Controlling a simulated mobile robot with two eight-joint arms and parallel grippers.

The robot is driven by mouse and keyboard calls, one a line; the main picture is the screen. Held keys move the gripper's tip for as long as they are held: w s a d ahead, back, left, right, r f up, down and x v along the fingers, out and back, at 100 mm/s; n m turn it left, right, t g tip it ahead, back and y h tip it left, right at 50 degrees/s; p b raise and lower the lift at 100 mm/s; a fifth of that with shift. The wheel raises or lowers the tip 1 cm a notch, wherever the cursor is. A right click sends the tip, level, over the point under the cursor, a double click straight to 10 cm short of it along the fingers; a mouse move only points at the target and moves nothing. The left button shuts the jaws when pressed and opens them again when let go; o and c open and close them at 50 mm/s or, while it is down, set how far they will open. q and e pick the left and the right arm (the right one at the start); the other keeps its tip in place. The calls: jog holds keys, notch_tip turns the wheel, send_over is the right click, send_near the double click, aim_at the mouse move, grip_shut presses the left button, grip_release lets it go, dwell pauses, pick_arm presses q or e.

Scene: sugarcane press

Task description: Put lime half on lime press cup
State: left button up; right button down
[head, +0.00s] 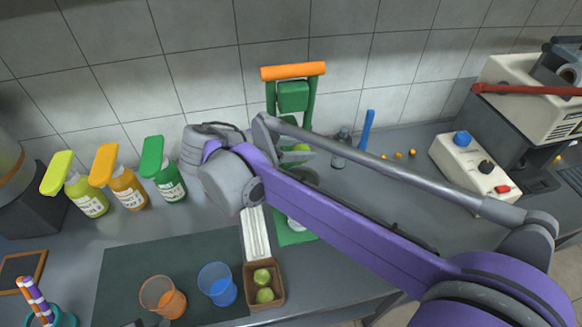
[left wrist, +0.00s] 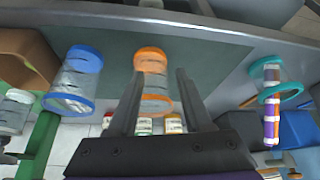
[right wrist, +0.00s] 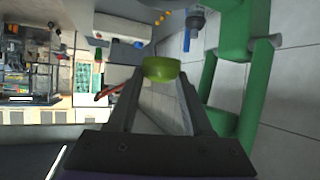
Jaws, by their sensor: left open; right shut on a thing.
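My right gripper (right wrist: 160,75) is shut on a green lime half (right wrist: 161,68), held between its fingertips. In the head view the lime half (head: 301,148) is in front of the green press (head: 293,96) with the orange handle, below its upper block. A grey round part (head: 304,176) of the press, perhaps the cup, shows below the lime half, partly hidden by my right arm. The lime half appears apart from it. My left gripper (left wrist: 158,75) is open and empty, with an orange-rimmed glass (left wrist: 151,62) beyond its fingers.
A brown box (head: 249,299) of limes stands at the front of the counter, beside a blue glass (head: 217,285). Yellow, orange and green bottles (head: 170,182) stand at the back left. A white machine (head: 470,165) with knobs stands at right.

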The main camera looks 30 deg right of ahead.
jog(key=f, duration=0.5)
jog(key=shift+s+f, duration=0.2)
jog(key=shift+s, duration=0.05)
notch_tip(320, 180, down, 4)
jog(key=shift+w+f+b, duration=0.1)
jog(key=shift+f+b, duration=0.05)
jog(key=shift+b, duration=0.3)
jog(key=c, duration=0.5)
grip_release()
jog(key=v, duration=1.2)
jog(key=shift+s+d+f+n+t+y, duration=0.7)
jog(key=shift+s+f+n+y, duration=1.3)
jog(key=shift+s+f+n, duration=0.6)
jog(key=shift+s+d+f+n+t+y, duration=0.5)
jog(key=shift+s+d+f+n+y, duration=0.3)
jog(key=shift+s+f+n+y, duration=1.75)
jog(key=shift+s+d+f+n+t+y, duration=0.7)
jog(key=shift+s+f+n+y, duration=0.75)
jog(key=shift+s+f+n, duration=1.25)
